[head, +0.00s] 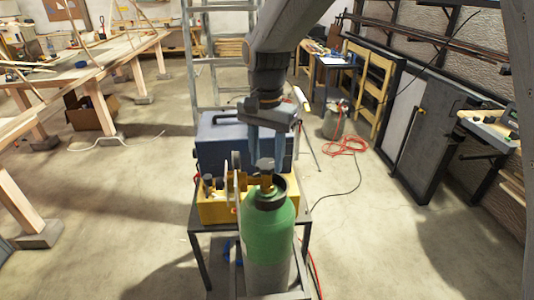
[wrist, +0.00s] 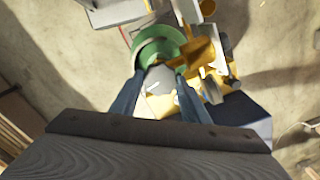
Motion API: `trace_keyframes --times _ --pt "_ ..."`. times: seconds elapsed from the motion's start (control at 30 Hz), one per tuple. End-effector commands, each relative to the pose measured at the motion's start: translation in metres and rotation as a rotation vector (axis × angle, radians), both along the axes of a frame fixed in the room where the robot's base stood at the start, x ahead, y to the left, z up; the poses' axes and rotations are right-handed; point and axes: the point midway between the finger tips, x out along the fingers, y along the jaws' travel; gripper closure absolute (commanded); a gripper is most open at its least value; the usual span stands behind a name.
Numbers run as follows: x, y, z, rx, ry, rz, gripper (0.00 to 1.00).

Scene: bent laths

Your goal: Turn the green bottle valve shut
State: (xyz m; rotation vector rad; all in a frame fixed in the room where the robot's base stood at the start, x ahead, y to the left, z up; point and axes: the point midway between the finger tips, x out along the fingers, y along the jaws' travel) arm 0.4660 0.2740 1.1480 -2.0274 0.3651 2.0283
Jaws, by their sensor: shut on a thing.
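The green bottle (head: 268,232) stands upright on the front of a small stand, with a dark collar around its top. Its valve (head: 265,165) has a grey knob on a brass body. My gripper (head: 267,158) reaches down from above, its two blue fingers on either side of the knob. In the wrist view my gripper (wrist: 160,78) is shut on the grey valve knob (wrist: 157,82), and the green bottle's shoulder (wrist: 152,30) shows behind it. The brass valve body (wrist: 202,50) sticks out to the right there. The knob's turned position cannot be told.
A yellow tray (head: 221,212) with fittings and a blue box (head: 222,140) sit just behind the bottle. A stepladder (head: 205,65) stands behind these. A long workbench (head: 90,70) is at left. A red hose (head: 345,146) lies at right; floor on both sides is mostly clear.

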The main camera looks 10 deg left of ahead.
Motion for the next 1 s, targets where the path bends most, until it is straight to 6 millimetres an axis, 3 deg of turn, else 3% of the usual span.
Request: trace_keyframes --times 0.4,0.97,1.0 --pt "0.0021 0.0005 0.0022 0.003 -0.006 -0.185 0.81" --pt "0.0022 0.0006 0.0019 0.003 -0.006 -0.211 0.81" --pt "0.0022 0.0006 0.0020 0.003 -0.006 -0.211 0.52"
